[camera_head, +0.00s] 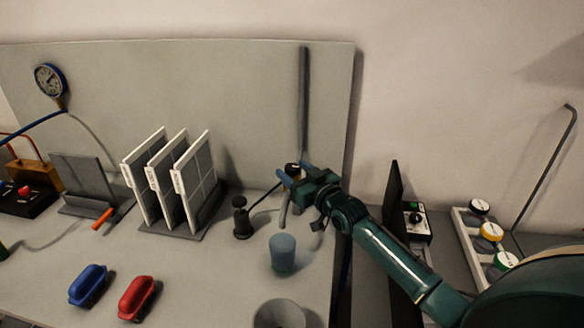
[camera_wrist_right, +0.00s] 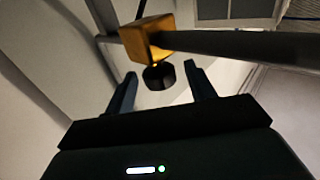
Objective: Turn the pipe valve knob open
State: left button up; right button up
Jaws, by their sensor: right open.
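The pipe valve has a black round knob (camera_wrist_right: 159,77) on a brass-yellow body (camera_wrist_right: 148,38), fitted to a grey pipe (camera_wrist_right: 230,43) in the right wrist view. In the head view the grey pipe (camera_head: 304,100) runs up the back panel, and the dark knob (camera_head: 292,168) shows by the fingers, partly covered. My right gripper (camera_head: 295,178) is open at the valve. In the wrist view its two fingertips stand on either side of the knob with a gap at each side, so it is not gripped. My left gripper is out of view.
A dark post (camera_head: 241,218), a blue-grey cup (camera_head: 282,252) and a rack of white-framed panels (camera_head: 195,180) stand left of and below the valve. A gauge (camera_head: 49,79) is at far left.

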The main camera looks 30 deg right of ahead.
jog(key=shift+w+a, duration=0.1)
jog(key=shift+w, duration=0.75)
jog(key=c, duration=1)
